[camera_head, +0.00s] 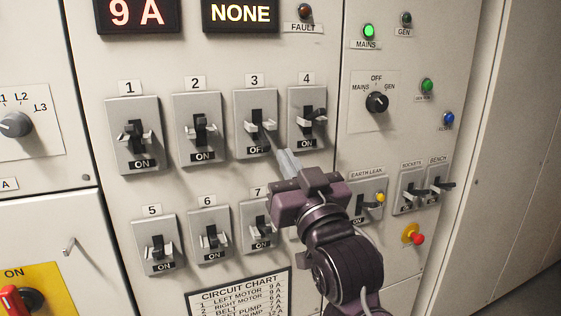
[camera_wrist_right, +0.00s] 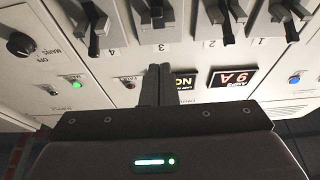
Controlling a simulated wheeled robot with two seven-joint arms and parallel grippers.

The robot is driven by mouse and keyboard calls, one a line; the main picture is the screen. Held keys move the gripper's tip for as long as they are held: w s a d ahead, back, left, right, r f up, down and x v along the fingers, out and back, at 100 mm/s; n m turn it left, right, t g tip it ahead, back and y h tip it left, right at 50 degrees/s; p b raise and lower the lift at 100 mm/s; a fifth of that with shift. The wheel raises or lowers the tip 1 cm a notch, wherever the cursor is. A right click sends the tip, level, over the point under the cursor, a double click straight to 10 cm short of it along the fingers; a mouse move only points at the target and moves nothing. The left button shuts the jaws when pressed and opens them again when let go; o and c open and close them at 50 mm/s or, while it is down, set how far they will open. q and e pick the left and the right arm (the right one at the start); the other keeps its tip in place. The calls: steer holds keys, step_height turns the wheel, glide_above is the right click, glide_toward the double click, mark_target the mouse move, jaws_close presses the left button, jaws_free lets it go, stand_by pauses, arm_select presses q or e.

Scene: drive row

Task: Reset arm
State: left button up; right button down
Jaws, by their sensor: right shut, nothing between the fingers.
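My right gripper (camera_head: 287,160) is shut and empty, in front of the panel just below breaker 3 (camera_head: 256,120) and breaker 4 (camera_head: 308,115). Whether its tips touch the panel I cannot tell. The label of breaker 3 is partly covered and appears to read OFF; breakers 1 (camera_head: 135,130), 2 (camera_head: 200,125) and 4 read ON. In the right wrist view, which looks upside down, the shut fingers (camera_wrist_right: 154,75) point at the panel near breaker 3 (camera_wrist_right: 157,15). My left gripper is not in view.
Breakers 5 (camera_head: 157,240), 6 (camera_head: 211,230) and 7 (camera_head: 258,224) sit below, breaker 7 partly hidden by my arm. Displays read 9 A (camera_head: 137,13) and NONE (camera_head: 240,13). A rotary selector (camera_head: 377,102), a lit green MAINS lamp (camera_head: 368,31) and a red button (camera_head: 417,239) are at right.

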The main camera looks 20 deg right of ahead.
steer(key=s+f+g, duration=0.3)
steer(key=f+g, duration=0.6)
steer(key=f, duration=1.6)
steer(key=s+d+f+n+g, duration=0.2)
steer(key=s+f+g, duration=0.8)
steer(key=s+f, duration=0.85)
step_height(320, 180, down, 28)
steer(key=f, duration=0.1)
steer(key=s+d+f+g, duration=0.2)
steer(key=s+d+f, duration=0.1)
steer(key=s+f, duration=1.6)
steer(key=shift+s+h, duration=0.4)
steer(key=shift+s, duration=0.15)
